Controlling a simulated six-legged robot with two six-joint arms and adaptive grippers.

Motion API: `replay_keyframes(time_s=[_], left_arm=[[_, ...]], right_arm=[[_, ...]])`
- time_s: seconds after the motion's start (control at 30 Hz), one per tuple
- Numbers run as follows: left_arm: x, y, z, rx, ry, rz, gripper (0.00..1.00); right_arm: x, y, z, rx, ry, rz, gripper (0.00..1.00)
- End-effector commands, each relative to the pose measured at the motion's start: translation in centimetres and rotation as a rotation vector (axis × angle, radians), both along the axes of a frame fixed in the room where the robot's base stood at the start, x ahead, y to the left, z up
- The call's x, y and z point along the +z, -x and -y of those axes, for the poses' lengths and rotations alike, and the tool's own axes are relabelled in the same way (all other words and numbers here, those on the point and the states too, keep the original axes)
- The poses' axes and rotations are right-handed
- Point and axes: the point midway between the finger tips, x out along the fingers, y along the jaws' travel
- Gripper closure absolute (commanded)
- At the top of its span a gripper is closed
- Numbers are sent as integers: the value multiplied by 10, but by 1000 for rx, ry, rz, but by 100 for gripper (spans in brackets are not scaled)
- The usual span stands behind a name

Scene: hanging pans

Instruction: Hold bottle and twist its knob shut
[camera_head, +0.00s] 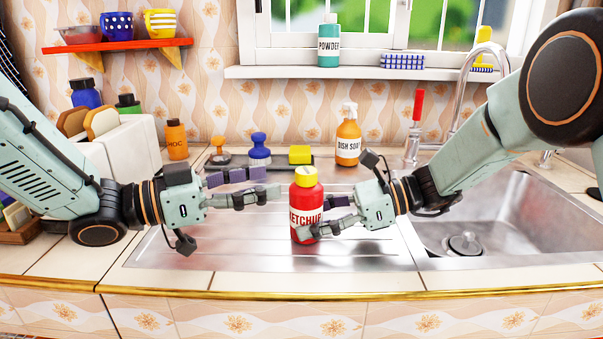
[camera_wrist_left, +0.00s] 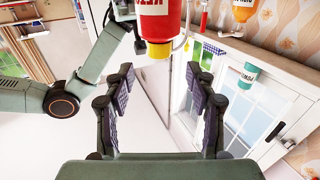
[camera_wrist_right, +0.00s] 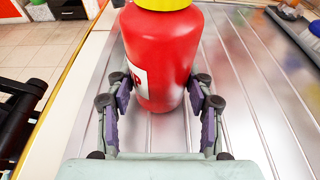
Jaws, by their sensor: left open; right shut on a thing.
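The red ketchup bottle (camera_head: 306,205) with a yellow knob (camera_head: 306,176) on top stands upright on the metal drainboard. My right gripper (camera_head: 318,216) is shut on the bottle's body from the right; its fingers sit on both sides of the red body (camera_wrist_right: 160,60) in the right wrist view. My left gripper (camera_head: 275,184) is open and empty, its fingers just left of the bottle near knob height. In the left wrist view, the yellow knob (camera_wrist_left: 158,50) shows beyond and between the open fingers (camera_wrist_left: 160,85), apart from them.
The sink basin (camera_head: 490,225) is at the right under the tap (camera_head: 468,85). A dish soap bottle (camera_head: 348,140), a yellow block (camera_head: 300,154) and a blue stamp-like item (camera_head: 258,150) stand behind. A white toaster (camera_head: 125,145) is at the left. The drainboard's front is clear.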

Motion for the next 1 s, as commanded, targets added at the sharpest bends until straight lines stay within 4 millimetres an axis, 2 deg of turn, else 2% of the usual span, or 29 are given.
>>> replay_keyframes(time_s=[0.4,0.6,1.0], left_arm=[[-1,-22,50,-3,-4,1,44],[-1,-31,69,-2,-3,2,44],[0,-34,76,0,1,0,44]], right_arm=[[0,0,0,0,-1,1,80],[0,0,0,0,-1,1,80],[0,0,0,0,-1,1,80]])
